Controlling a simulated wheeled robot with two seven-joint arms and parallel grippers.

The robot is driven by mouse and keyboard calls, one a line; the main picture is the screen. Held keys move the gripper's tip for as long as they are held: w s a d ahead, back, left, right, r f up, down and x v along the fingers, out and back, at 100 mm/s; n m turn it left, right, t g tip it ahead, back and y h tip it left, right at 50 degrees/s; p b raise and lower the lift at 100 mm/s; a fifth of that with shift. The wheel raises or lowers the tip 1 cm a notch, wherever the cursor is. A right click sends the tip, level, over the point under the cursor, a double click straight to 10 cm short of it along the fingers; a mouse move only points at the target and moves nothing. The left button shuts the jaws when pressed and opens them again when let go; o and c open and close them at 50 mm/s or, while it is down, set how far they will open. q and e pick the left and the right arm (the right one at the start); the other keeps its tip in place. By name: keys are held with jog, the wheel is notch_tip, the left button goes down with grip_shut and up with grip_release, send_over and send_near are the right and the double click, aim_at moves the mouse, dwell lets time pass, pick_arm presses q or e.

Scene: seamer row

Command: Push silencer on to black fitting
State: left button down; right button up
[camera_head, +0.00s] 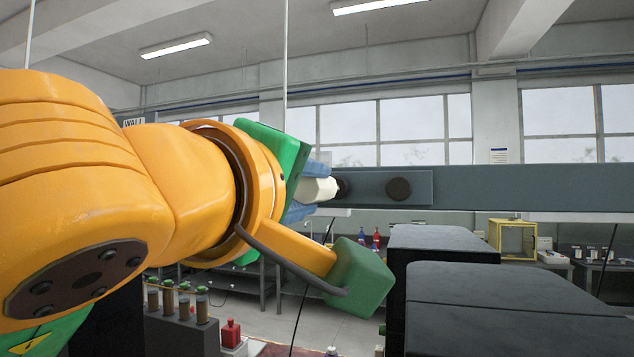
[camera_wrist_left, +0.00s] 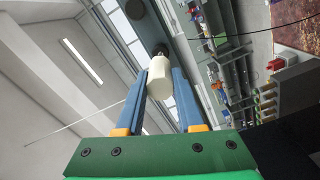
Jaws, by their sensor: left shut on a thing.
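The silencer (camera_head: 320,190) is a white, roughly cylindrical piece. My left gripper (camera_head: 322,187) has its blue fingers shut on it, one on each side, as the left wrist view also shows at the silencer (camera_wrist_left: 160,80). The black fitting (camera_head: 342,188) sticks out at the left end of a grey plate on a long horizontal beam. The silencer's far end meets the fitting in the picture, and in the left wrist view the black fitting (camera_wrist_left: 160,49) lies straight beyond it. I cannot tell whether the silencer sits over the fitting or only touches it. My right gripper is not in view.
The grey beam (camera_head: 540,187) runs off to the right, with a round black knob (camera_head: 399,189) on its plate. Dark machine housings (camera_head: 510,305) stand below it at right. A red bottle (camera_head: 231,333) and a yellow-framed box (camera_head: 512,238) are lower down, away from the gripper.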

aim_at(322, 189)
pick_arm(q)
jog(key=shift+p+x, duration=0.75)
jog(key=shift+x, duration=1.25)
jog(key=shift+w+d, duration=0.15)
jog(key=shift+w, duration=0.2)
dwell(0.6)
jog(key=shift+c, duration=2.3)
grip_release()
